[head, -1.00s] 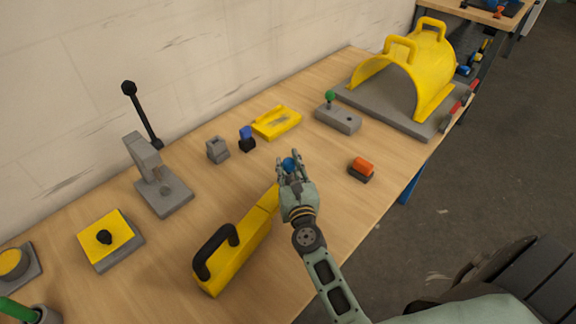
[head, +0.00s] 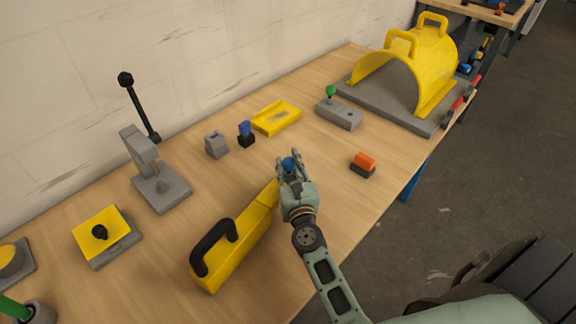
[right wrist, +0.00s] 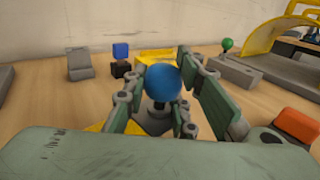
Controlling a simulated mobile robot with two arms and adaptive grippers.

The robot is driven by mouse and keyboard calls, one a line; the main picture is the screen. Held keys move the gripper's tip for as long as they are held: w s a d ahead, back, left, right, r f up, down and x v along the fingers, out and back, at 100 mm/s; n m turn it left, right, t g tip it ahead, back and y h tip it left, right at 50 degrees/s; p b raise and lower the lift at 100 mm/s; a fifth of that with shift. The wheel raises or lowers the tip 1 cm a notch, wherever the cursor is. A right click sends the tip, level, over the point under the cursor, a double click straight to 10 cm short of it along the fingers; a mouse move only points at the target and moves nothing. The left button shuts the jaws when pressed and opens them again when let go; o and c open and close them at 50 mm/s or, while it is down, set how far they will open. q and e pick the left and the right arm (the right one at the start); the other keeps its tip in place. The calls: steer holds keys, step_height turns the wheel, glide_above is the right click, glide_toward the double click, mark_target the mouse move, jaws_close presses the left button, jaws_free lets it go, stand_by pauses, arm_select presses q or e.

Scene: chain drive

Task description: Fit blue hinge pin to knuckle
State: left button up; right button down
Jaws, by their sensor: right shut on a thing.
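The blue hinge pin shows as a blue ball head (head: 289,164) in the fingers of my right gripper (head: 291,172). In the right wrist view the ball (right wrist: 163,83) sits between the green-grey fingers, with a dark neck below it. A grey part (right wrist: 152,121) lies under the neck; I cannot tell whether it is the knuckle or touches the pin. My right gripper is shut on the pin, at the far end of a yellow body (head: 237,251) with a black handle. The fingers hide the pin's lower end. My left gripper is not in view.
Behind the gripper stand a grey slotted block (head: 215,144), a blue-topped black block (head: 246,133) and a yellow tray (head: 277,118). An orange-topped block (head: 363,164) is to the right. A grey block with a green knob (head: 338,113) and a yellow arched cover (head: 420,73) are farther right.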

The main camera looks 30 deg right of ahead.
steer(key=shift+f, duration=0.15)
steer(key=c, duration=1.4)
jaws_free()
steer(key=shift+o, duration=0.2)
steer(key=shift+s+f, duration=0.1)
steer(key=shift+s, duration=0.1)
steer(key=v, duration=1.1)
steer(key=shift+s+a, duration=0.2)
steer(key=shift+s, duration=0.15)
